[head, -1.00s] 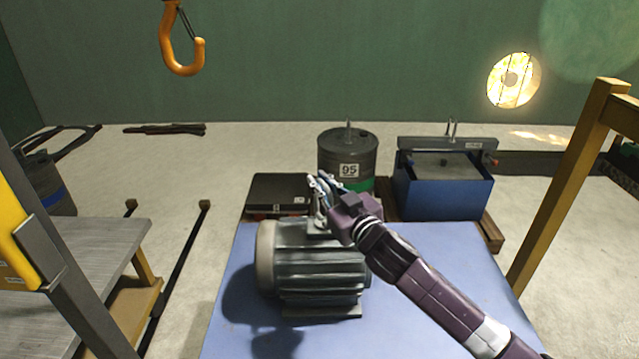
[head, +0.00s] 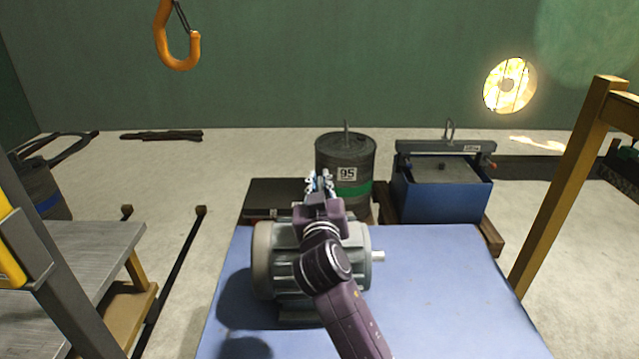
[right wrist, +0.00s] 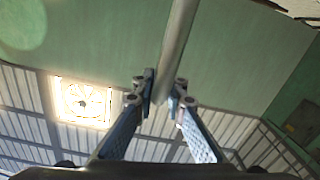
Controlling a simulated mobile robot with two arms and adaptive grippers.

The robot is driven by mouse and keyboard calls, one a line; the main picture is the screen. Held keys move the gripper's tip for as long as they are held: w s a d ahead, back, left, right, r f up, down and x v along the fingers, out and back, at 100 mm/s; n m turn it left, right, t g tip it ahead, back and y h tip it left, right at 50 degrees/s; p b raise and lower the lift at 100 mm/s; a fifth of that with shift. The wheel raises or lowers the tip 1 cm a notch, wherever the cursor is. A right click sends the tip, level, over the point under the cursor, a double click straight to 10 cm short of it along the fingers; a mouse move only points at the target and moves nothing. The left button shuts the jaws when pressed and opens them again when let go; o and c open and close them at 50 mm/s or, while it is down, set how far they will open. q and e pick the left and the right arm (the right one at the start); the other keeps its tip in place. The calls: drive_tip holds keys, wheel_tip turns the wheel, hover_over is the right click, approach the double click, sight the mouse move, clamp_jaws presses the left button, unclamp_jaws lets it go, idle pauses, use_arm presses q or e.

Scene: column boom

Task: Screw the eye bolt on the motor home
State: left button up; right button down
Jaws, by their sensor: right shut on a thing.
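The grey motor (head: 278,262) lies on the blue table top (head: 440,290), with its shaft pointing right. My right arm crosses in front of it. My right gripper (head: 320,182) is over the top of the motor, fingers pointing away. In the right wrist view, the gripper (right wrist: 162,98) is shut on a smooth grey metal bar, part of the eye bolt (right wrist: 179,45). The bar runs up out of the picture. In the head view the eye bolt and its seat are hidden behind my wrist. My left gripper is not in view.
Behind the table stand a dark flat box (head: 262,197), a grey drum marked 95 (head: 340,150) and a blue lifting magnet (head: 440,195). An orange hook (head: 178,50) hangs at the upper left. A yellow post (head: 560,190) stands right. The table's right side is clear.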

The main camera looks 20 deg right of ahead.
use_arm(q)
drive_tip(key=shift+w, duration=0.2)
use_arm(e)
drive_tip(key=shift+d+r, duration=0.25)
drive_tip(key=shift+r, duration=0.1)
drive_tip(key=c, duration=2)
unclamp_jaws()
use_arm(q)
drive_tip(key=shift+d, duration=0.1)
use_arm(e)
drive_tip(key=shift+f, duration=0.15)
drive_tip(key=shift+s+a, duration=0.15)
drive_tip(key=v, duration=1.1)
drive_tip(key=shift+s, duration=0.35)
